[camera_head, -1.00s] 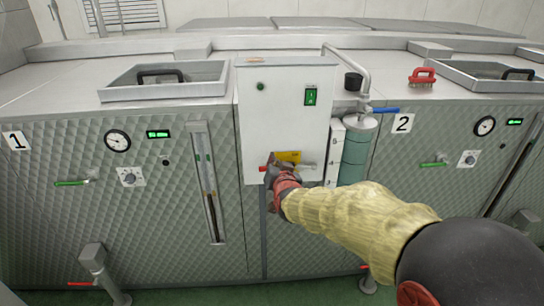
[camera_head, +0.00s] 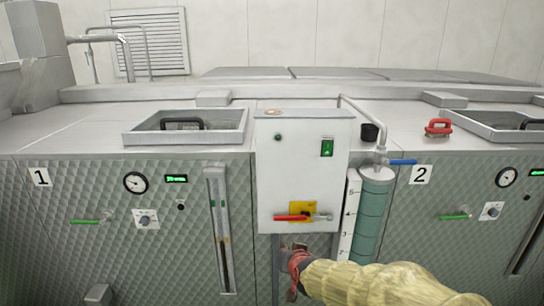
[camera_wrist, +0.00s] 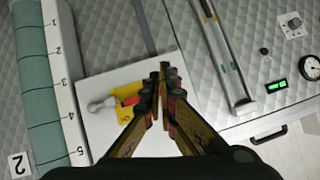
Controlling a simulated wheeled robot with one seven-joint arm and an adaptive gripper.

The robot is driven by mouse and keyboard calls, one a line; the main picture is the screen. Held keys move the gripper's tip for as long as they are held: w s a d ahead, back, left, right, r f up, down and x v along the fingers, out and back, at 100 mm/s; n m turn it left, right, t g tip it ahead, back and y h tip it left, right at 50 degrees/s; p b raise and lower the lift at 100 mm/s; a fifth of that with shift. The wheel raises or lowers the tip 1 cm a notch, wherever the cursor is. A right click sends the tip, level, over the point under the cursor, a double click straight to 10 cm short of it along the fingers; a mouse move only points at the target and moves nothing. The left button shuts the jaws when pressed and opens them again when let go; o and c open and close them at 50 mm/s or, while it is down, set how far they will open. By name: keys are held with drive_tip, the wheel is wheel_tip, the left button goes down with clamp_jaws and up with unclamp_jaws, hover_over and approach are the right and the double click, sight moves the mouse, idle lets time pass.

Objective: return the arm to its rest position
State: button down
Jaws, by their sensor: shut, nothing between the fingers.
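My gripper (camera_head: 293,258) shows in the head view just below the white control box (camera_head: 303,160), at the end of my arm in its yellow sleeve. In the wrist view the fingers of my gripper (camera_wrist: 160,80) are closed together and hold nothing. A red-handled valve (camera_head: 300,217) on a yellow plate sits at the bottom of the box, just above my gripper. The same red-handled valve (camera_wrist: 122,101) shows in the wrist view left of the fingers. My gripper appears apart from it.
A teal graduated cylinder (camera_head: 371,215) with a blue-handled tap (camera_head: 403,162) stands right of the box. A vertical sight gauge (camera_head: 219,230) is on the quilted front at left. A red brush-like object (camera_head: 439,127) lies on the top. Green-handled valves (camera_head: 88,220) stick out from the front.

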drive_tip(key=s+d+f+n+g, duration=0.1)
drive_tip(key=s+f+n+g, duration=0.15)
drive_tip(key=s, duration=0.75)
drive_tip(key=s+d+r+g, duration=0.1)
drive_tip(key=s+d+r, duration=0.2)
drive_tip(key=s, duration=0.5)
drive_tip(key=s+d+r+g+h, duration=0.1)
drive_tip(key=s+d+r, duration=0.2)
drive_tip(key=s, duration=0.6)
drive_tip(key=s+d+r+g+h, duration=0.1)
drive_tip(key=s+d+r, duration=0.3)
drive_tip(key=s+d, duration=0.2)
drive_tip(key=shift+s+d+m, duration=0.2)
drive_tip(key=shift+s+m, duration=0.25)
drive_tip(key=shift+s, duration=0.75)
drive_tip(key=shift+r, duration=0.1)
